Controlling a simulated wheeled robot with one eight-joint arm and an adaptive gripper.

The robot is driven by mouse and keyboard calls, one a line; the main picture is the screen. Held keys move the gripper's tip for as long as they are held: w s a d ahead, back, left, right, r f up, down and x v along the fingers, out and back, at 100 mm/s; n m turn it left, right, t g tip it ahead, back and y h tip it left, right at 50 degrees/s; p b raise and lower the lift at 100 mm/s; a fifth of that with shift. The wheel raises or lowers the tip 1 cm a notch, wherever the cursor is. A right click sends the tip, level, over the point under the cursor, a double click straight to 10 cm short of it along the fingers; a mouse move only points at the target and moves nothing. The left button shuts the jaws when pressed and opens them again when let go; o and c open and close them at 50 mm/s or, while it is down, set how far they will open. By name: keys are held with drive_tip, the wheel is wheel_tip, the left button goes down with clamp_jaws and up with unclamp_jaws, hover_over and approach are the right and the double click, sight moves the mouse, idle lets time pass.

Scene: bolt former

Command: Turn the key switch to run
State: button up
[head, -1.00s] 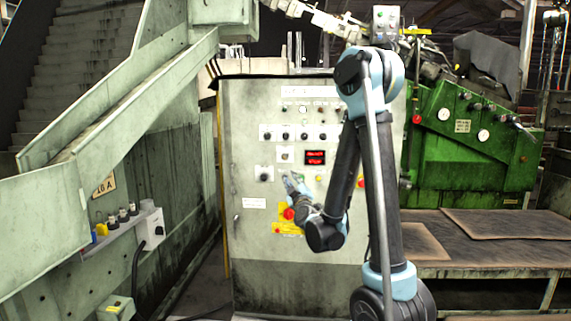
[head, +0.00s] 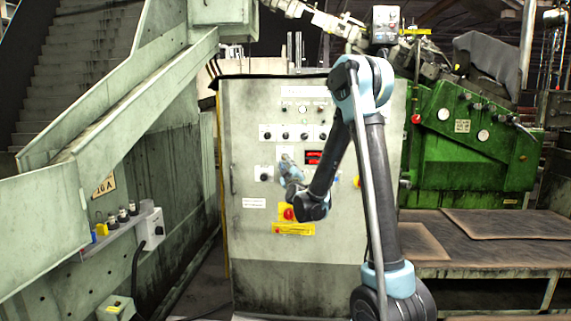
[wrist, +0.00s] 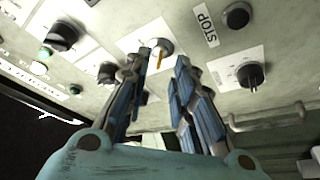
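The key switch (wrist: 160,47) is a round silver fitting on a pale plate, with a thin yellow-orange key or pointer sticking out. It lies just beyond the fingertips in the wrist view, near the left finger, which partly covers its plate. In the head view its plate (head: 284,152) shows just above my gripper (head: 288,167) on the cabinet front. My gripper (wrist: 163,58) is open, with a clear gap between its two blue-grey fingers. Nothing shows held. Whether a finger touches the key cannot be told.
A STOP label (wrist: 206,25) and a black knob (wrist: 250,75) sit right of the key switch. A green machine (head: 470,155) stands at right.

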drive_tip(key=shift+x, duration=2.1)
clamp_jaws()
